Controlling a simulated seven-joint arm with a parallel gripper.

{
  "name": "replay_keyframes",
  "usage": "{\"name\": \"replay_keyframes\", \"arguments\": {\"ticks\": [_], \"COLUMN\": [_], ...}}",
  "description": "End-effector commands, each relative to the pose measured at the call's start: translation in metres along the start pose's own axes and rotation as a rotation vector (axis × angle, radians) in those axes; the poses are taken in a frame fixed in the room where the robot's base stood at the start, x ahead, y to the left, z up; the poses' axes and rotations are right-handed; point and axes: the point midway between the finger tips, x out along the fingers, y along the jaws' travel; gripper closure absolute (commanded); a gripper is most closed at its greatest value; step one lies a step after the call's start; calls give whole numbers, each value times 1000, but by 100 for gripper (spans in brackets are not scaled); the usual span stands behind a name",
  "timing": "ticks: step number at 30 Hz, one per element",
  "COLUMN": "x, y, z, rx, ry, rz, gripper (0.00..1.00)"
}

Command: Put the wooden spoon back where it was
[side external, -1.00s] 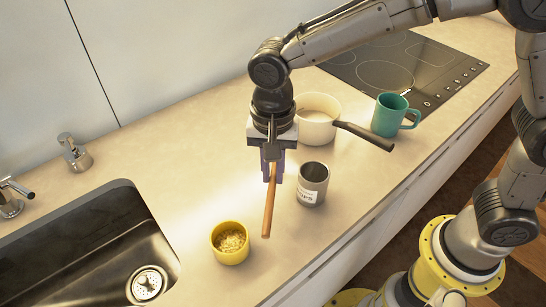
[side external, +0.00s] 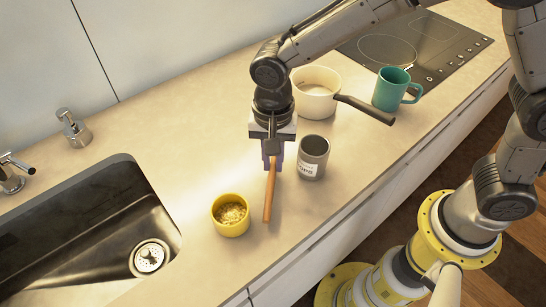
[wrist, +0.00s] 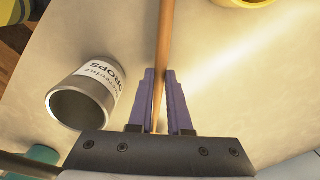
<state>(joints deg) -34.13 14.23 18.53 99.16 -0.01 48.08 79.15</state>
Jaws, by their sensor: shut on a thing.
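The wooden spoon (side external: 268,199) is a long brown stick hanging from my gripper (side external: 271,165). My gripper is shut on it, over the counter between the yellow cup and the grey metal can. In the wrist view the spoon (wrist: 164,38) passes between the two purple fingers (wrist: 160,88) and runs off the top edge. The grey metal can (side external: 312,158) stands upright and open just right of my gripper; it also shows in the wrist view (wrist: 82,98) with a label. I cannot tell whether the spoon's lower end touches the counter.
The yellow cup (side external: 231,215) with grainy contents stands left of the spoon. A cream saucepan (side external: 316,95) and a green mug (side external: 393,90) stand behind. The sink (side external: 95,225) lies at the left, the cooktop (side external: 430,50) at the back right. The front counter is clear.

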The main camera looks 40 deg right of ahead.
Motion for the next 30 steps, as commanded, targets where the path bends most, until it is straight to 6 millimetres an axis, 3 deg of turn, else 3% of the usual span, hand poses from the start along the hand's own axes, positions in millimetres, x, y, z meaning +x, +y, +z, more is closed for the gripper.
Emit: {"name": "replay_keyframes", "arguments": {"ticks": [24, 25, 30], "x": [13, 13, 13], "y": [0, 0, 0], "z": [0, 0, 0], "rx": [0, 0, 0], "ry": [0, 0, 0], "rz": [0, 0, 0], "gripper": [100, 80, 49]}}
